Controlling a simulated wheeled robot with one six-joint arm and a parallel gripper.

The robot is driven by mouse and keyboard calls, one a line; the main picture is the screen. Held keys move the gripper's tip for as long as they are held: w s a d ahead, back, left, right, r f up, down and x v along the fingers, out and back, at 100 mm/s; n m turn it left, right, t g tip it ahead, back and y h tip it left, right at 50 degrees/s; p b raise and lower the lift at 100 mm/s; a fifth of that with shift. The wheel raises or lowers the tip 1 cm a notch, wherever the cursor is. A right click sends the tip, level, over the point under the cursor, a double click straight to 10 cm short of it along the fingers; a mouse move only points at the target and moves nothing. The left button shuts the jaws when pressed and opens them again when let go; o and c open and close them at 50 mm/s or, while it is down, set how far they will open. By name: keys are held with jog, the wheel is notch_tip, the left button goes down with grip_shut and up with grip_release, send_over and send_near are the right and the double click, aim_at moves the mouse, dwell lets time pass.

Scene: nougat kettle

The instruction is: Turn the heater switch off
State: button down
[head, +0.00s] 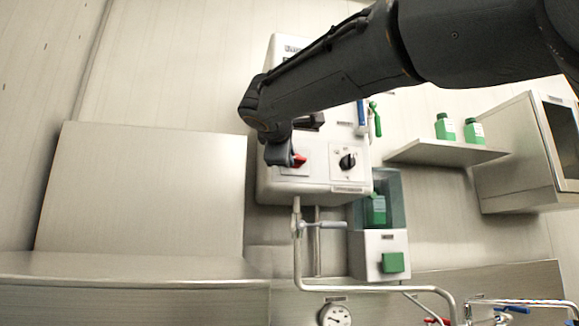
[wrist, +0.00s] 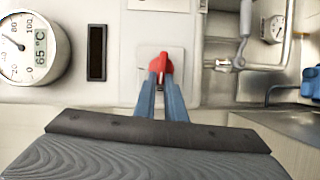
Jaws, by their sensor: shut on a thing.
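The red heater switch (head: 299,160) is a small rotary handle on the white control box (head: 330,185). In the wrist view the red switch (wrist: 162,66) sits on a pale square plate. My gripper (head: 291,160) reaches the box from above in the head view. In the wrist view the two bluish fingers of my gripper (wrist: 161,82) are closed on the red handle, one on each side. Their tips cover part of the handle. The switch's markings cannot be read.
A black knob (head: 347,161) sits right of the switch. A round gauge (wrist: 33,48) reading 65 °C and a dark slot (wrist: 97,53) are in the wrist view. Pipes (head: 298,245) run below the box. Green bottles (head: 445,127) stand on a shelf (head: 440,152) at right.

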jog(key=shift+f+n+b, duration=0.2)
jog(key=shift+n+b, duration=0.3)
jog(key=c, duration=1.8)
grip_release()
jog(key=shift+s, duration=0.1)
jog(key=s, duration=0.2)
jog(key=s+b, duration=0.1)
jog(key=s, duration=0.2)
jog(key=s+a, duration=0.1)
jog(key=s, duration=0.1)
jog(key=shift+s+b, duration=0.25)
jog(key=shift+b, duration=0.15)
jog(key=shift+d, duration=0.1)
